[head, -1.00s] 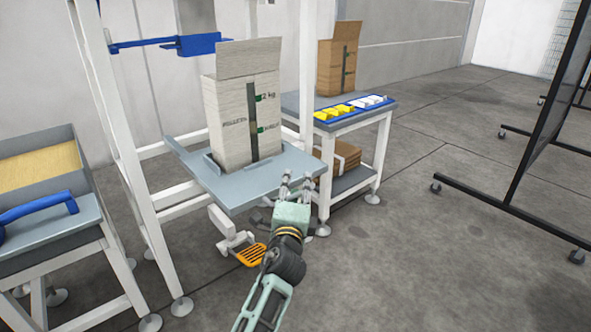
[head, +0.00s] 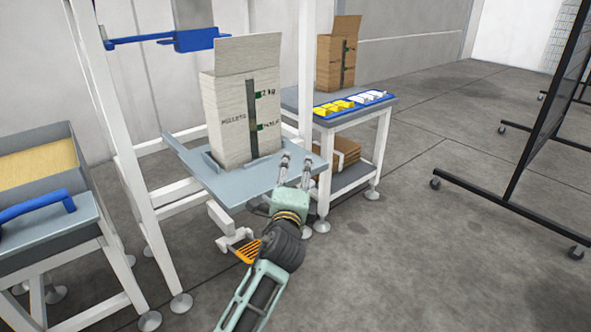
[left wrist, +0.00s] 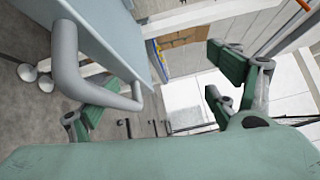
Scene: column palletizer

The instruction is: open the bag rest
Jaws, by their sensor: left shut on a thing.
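The bag rest (head: 262,181) is a grey-blue plate at the middle of the head view. An open-topped pellet bag (head: 232,115) stands upright on it. My left gripper (head: 296,166) is at the plate's front right edge. In the left wrist view the plate (left wrist: 105,25) fills the upper left, with a grey bar handle (left wrist: 68,75) along its edge. The gripper's green fingers (left wrist: 165,98) show on either side of the handle's end. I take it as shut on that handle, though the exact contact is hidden. My right gripper is not in view.
An orange pedal (head: 248,250) is low beside my left arm. A side table with a blue tray (head: 352,103) and a brown bag (head: 338,60) stands behind. A bin (head: 38,160) is at left, a dark mesh fence (head: 545,110) at right. The floor between is clear.

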